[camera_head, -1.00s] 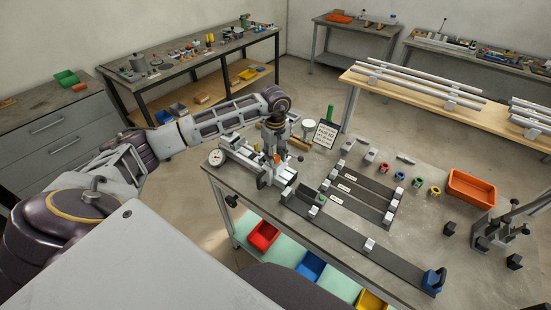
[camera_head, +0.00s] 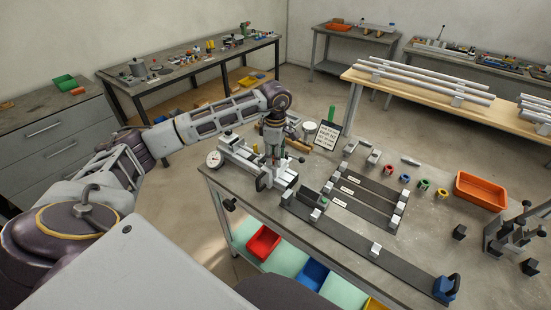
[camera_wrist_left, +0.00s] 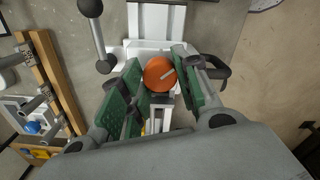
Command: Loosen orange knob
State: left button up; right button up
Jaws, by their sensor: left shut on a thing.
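The orange knob (camera_wrist_left: 159,73) is round with a pale line across its face. It sits on the white and grey clamp fixture (camera_head: 238,158) at the left end of the workbench. In the left wrist view, my left gripper (camera_wrist_left: 157,82) has its green-padded fingers on either side of the knob and is shut on it. In the head view my left gripper (camera_head: 273,160) points down over the fixture, and its fingers largely hide the knob. My right gripper does not show.
A dial gauge (camera_head: 214,159) stands at the fixture's left end. Dark rails (camera_head: 350,237), several coloured rings and an orange tray (camera_head: 481,190) lie to the right. A printed card (camera_head: 327,136) stands behind.

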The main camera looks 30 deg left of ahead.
pick_arm(q)
jog(key=n+b, duration=0.1)
jog(key=n, duration=0.3)
jog(key=shift+n, duration=0.3)
jog(key=n+b, duration=0.1)
jog(key=n, duration=0.1)
jog(key=shift+r+n, duration=0.1)
jog(key=shift+n, duration=0.6)
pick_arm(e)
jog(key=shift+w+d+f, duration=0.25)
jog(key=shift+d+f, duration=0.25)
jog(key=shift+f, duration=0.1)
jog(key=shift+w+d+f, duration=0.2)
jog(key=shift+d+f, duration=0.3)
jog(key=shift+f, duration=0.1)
pick_arm(q)
jog(key=shift+n, duration=0.3)
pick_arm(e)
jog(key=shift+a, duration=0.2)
pick_arm(q)
jog(key=o, duration=1.1)
jog(key=shift+c, duration=0.2)
jog(key=shift+r, duration=0.1)
notch_tip(320, 180, up, 12)
jog(key=shift+f, duration=0.2)
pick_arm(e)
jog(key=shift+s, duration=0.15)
